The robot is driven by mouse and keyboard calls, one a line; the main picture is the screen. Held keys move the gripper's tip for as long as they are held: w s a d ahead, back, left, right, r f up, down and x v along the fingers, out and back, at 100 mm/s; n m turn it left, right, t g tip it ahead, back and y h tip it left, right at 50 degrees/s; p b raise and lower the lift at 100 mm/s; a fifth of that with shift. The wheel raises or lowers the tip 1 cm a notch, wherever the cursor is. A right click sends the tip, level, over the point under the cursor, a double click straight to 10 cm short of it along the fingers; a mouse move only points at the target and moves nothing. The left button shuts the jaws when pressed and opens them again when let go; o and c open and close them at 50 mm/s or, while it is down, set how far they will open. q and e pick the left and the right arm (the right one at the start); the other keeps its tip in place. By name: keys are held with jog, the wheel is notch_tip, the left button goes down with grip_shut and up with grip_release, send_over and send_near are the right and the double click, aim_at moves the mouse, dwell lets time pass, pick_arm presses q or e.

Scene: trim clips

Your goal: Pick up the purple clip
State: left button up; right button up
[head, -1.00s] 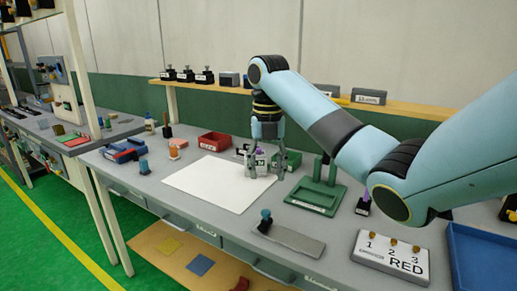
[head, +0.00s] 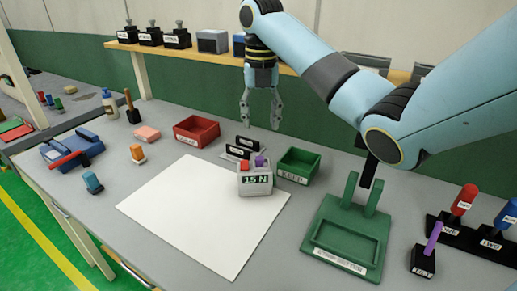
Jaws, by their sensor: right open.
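A small purple piece (head: 260,161), which looks like the purple clip, sits at the top of a grey block marked 15 N (head: 255,182). A red piece (head: 244,165) is beside it on the same block. My right gripper (head: 261,112) hangs above the block in the picture, fingers pointing down. It is open, with nothing between its fingers, and apart from the purple piece. Another purple upright piece (head: 433,239) stands in a small black labelled base at the right. My left gripper is out of view.
A white sheet (head: 190,215) lies left of the block. A red bin (head: 197,131) and a green bin (head: 299,166) stand near it. A green press-like stand (head: 345,240) is at the right. Black holders (head: 240,148) stand close behind the block.

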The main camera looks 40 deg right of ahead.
aim_at(260, 158)
jog(key=f, duration=0.4)
jog(key=shift+s+a, duration=0.2)
jog(key=shift+a, duration=0.2)
jog(key=shift+f, duration=0.3)
jog(key=shift+d+f, duration=0.1)
jog(key=shift+f, duration=0.25)
jog(key=f, duration=0.3)
jog(key=f+p, duration=0.1)
jog(key=shift+s+a+f, duration=0.15)
jog(key=shift+a+f, duration=0.1)
jog(key=shift+f, duration=0.2)
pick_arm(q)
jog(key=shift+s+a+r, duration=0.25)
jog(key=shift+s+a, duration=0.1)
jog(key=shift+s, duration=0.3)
pick_arm(e)
jog(key=shift+d, duration=0.1)
jog(key=shift+c, duration=0.8)
jog(key=c, duration=0.7)
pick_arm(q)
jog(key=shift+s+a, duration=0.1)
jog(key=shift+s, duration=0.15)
